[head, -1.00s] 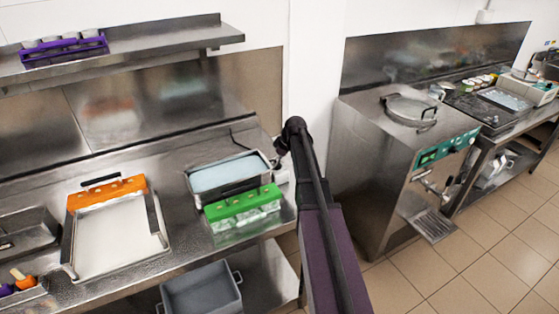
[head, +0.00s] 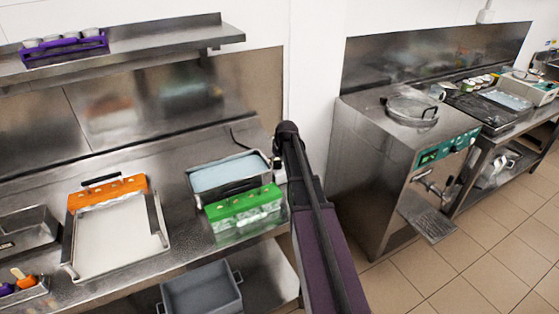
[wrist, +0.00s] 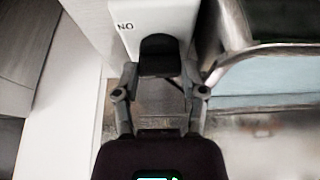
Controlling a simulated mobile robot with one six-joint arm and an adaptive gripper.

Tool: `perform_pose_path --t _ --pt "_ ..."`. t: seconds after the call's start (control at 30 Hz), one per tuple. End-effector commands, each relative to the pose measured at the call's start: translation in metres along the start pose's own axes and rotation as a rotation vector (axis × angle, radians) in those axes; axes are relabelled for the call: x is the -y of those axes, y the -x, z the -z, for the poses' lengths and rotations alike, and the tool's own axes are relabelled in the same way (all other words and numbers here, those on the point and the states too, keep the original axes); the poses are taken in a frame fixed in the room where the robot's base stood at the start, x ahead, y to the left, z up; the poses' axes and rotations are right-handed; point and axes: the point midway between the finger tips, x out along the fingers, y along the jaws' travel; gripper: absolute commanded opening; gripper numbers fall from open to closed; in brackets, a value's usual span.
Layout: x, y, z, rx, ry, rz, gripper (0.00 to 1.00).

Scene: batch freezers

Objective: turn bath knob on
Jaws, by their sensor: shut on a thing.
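The bath knob (wrist: 160,48) is black and sits on a white control box (wrist: 125,14) in the wrist view. Lettering that reads upside down as "ON" is printed left of the knob. My gripper (wrist: 160,78) has its two fingers closed in at the knob and is shut on it; the fingertips are partly hidden. The bath (head: 247,187) is a steel tub with pale blue liquid on the counter in the head view. Its metal rim also shows at right in the wrist view (wrist: 255,51). My arm hides the gripper and knob in the head view.
A green mould (head: 243,208) stands right in front of the bath. An orange mould (head: 107,193) lies at a white tray (head: 68,245) to the left. A wall (head: 315,100) is close right of my arm. A steel machine (head: 385,170) stands further right.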

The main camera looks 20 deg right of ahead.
Motion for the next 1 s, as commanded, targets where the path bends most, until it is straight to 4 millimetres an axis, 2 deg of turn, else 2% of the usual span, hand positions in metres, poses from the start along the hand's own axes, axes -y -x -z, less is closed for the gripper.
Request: perform_pose_path --t 0.43,0.47,0.5,0.57,1.0 --pt "0.0 -0.0007 0.0034 -0.006 -0.013 -0.005 0.07" --pt "0.0 -0.0007 0.0034 -0.006 -0.013 -0.005 0.6" --pt "0.0 -0.0007 0.0033 -0.006 -0.013 -0.005 0.72" --pt "-0.0001 -0.0006 0.003 -0.005 -0.012 -0.005 0.89" --pt "0.0009 0.0 0.0005 -0.001 -0.011 -0.003 0.89"
